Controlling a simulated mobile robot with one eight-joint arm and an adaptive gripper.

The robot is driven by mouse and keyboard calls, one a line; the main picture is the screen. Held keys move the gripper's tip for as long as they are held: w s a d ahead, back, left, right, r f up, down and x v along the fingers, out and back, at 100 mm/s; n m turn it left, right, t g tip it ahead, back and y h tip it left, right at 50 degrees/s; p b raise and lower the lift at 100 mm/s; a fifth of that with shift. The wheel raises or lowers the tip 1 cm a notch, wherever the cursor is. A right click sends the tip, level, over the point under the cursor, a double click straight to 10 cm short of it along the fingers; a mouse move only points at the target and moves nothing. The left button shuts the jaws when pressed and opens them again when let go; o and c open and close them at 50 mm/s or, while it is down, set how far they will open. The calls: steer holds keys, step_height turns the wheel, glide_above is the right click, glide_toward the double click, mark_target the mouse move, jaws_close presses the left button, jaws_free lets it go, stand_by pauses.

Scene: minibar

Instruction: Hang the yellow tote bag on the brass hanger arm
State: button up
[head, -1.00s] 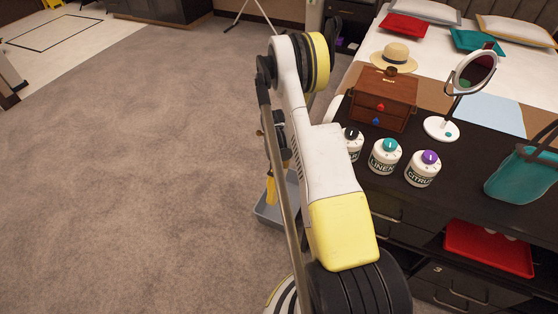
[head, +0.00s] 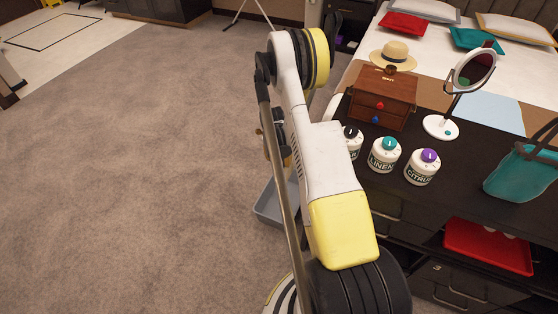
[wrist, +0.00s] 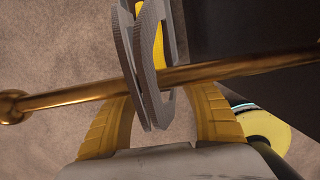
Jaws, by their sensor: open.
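In the wrist view, the brass hanger arm (wrist: 230,70) runs across the picture, with a ball end (wrist: 13,106) at the left. The grey handles (wrist: 140,70) of the tote bag cross the brass arm, and the rod appears to pass through their loops. A small part of the yellow bag (wrist: 150,32) shows behind the handles; the rest is hidden. My gripper (wrist: 163,95) is open, with one yellow finger on each side of the handle ends. In the head view my arm hides the gripper, and the yellow bag cannot be made out.
A dark counter to the right holds white jars (head: 385,157), a wooden box (head: 383,97), a round mirror (head: 472,72) and a teal bag (head: 522,172). A grey tray (head: 272,208) is on the floor beside my arm. The carpet at left is clear.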

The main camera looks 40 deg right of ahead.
step_height(320, 180, up, 11)
steer(key=a, duration=0.2)
steer(key=shift+s, duration=0.45)
steer(key=shift+r, duration=0.15)
steer(key=s+a+r+m+t, duration=0.25)
steer(key=a+r+m, duration=0.75)
steer(key=a+r, duration=0.8)
steer(key=s+a+r+m+t+y, duration=0.1)
steer(key=s+a+r+m+t, duration=0.1)
steer(key=s+a+r+m, duration=0.2)
steer(key=s+a+r+m+t+y, duration=0.1)
steer(key=s+a+r+m+t, duration=0.1)
steer(key=s+a+r+m, duration=0.3)
steer(key=shift+s+a+m, duration=1.7)
steer(key=shift+s+a, duration=0.2)
steer(key=shift+s, duration=0.4)
steer(key=shift+f, duration=0.1)
